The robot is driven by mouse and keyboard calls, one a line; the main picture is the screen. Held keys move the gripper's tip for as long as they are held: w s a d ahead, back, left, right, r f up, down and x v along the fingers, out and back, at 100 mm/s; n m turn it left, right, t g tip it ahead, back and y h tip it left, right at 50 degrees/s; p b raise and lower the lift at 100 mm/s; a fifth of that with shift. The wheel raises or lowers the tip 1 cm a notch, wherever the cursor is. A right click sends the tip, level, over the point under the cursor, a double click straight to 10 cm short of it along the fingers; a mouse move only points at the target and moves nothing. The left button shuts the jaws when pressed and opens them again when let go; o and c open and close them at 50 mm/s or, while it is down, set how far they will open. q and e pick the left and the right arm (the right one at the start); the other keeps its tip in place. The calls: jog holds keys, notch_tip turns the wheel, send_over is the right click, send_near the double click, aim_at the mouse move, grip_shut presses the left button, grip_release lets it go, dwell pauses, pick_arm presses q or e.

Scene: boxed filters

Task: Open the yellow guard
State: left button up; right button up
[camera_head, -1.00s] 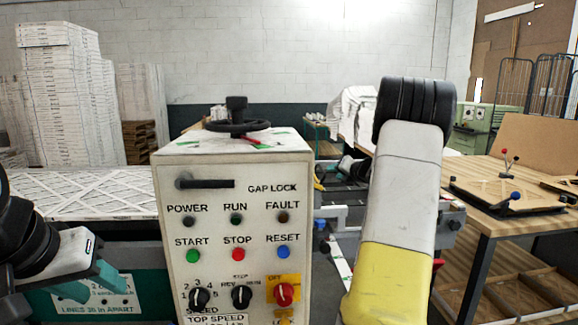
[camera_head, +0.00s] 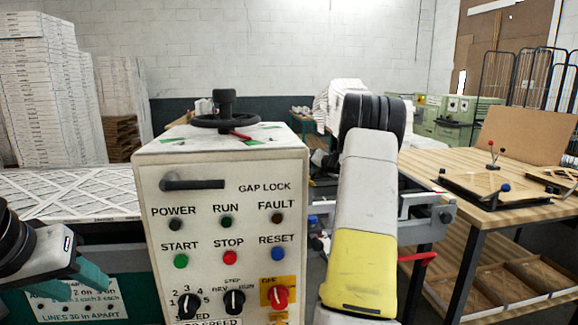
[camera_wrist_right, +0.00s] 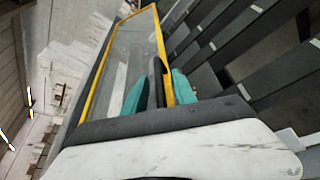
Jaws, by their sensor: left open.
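The yellow guard (camera_wrist_right: 160,28), a clear panel in a yellow frame, shows in the right wrist view. My right gripper (camera_wrist_right: 160,95) has its teal fingers on either side of a dark bar and the guard's near yellow edge. Whether they press on it I cannot tell. In the head view my right arm reaches forward past the control box, and its gripper and the guard are hidden there. My left gripper (camera_head: 72,284) is open and empty at the lower left, in front of the machine's label plate.
The control box (camera_head: 225,180) with buttons, knobs and a handwheel (camera_head: 224,122) on top stands close in front, left of my right arm. A wooden table (camera_head: 490,200) with a small fixture is at the right. Stacked white boxes (camera_head: 40,95) stand at the back left.

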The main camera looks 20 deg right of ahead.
grip_shut()
dwell(1.4)
